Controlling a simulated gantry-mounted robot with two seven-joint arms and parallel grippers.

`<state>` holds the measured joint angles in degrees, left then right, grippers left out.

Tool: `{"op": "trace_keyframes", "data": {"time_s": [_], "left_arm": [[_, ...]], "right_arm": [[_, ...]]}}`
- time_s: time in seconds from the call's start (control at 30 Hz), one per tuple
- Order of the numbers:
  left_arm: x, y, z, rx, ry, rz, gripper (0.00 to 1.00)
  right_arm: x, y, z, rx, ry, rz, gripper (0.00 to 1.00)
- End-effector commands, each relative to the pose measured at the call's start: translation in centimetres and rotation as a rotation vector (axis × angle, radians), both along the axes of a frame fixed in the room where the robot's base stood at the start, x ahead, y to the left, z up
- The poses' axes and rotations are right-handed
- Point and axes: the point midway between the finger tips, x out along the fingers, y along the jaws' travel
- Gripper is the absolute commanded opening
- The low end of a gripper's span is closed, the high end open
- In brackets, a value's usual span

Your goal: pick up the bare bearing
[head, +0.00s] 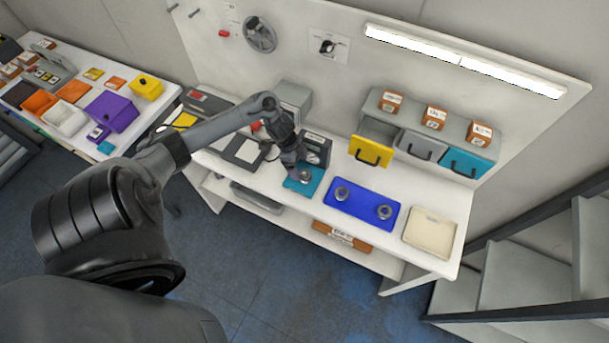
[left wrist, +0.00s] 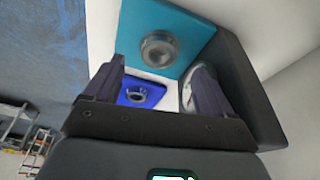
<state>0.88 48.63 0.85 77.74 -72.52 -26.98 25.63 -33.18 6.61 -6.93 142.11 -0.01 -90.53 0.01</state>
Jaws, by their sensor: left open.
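A grey metal ring-shaped bearing (head: 305,176) lies on the teal mat (head: 290,184) on the workbench. My left gripper (head: 298,172) is just above the mat, pointing down beside this bearing. In the left wrist view the bearing (left wrist: 160,48) sits on the teal mat (left wrist: 195,28), beyond the open fingers (left wrist: 155,85), with nothing clearly held. Two more bearings, a left one (head: 342,194) and a right one (head: 384,212), lie on the blue tray (head: 362,208). I cannot tell by looks which bearing is called bare. My right gripper is out of view.
A dark box (head: 316,148) stands close behind the teal mat. A cream tray (head: 430,233) lies at the bench's right end. Yellow (head: 370,151), grey (head: 420,145) and teal (head: 467,162) bins hang at the back. A side table (head: 60,85) with coloured boxes is at left.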

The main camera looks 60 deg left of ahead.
Motion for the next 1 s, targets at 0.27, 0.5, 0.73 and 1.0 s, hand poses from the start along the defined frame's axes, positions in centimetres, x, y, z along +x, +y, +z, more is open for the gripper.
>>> {"op": "trace_keyframes", "data": {"time_s": [0.27,0.5,0.73,1.0], "left_arm": [[0.7,-0.9,-3.1,-0.003,0.002,0.002,0.84],[1.1,-1.1,-4.7,-0.001,0.0,0.0,0.84],[1.1,-1.1,-4.8,-0.001,0.0,-0.001,0.82],[1.1,-1.1,-4.8,0.0,0.0,-0.001,0.41]], "right_arm": [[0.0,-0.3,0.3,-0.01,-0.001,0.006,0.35],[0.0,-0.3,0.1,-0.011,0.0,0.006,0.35],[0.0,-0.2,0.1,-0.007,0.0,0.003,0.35],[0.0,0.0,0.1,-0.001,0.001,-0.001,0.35]]}}
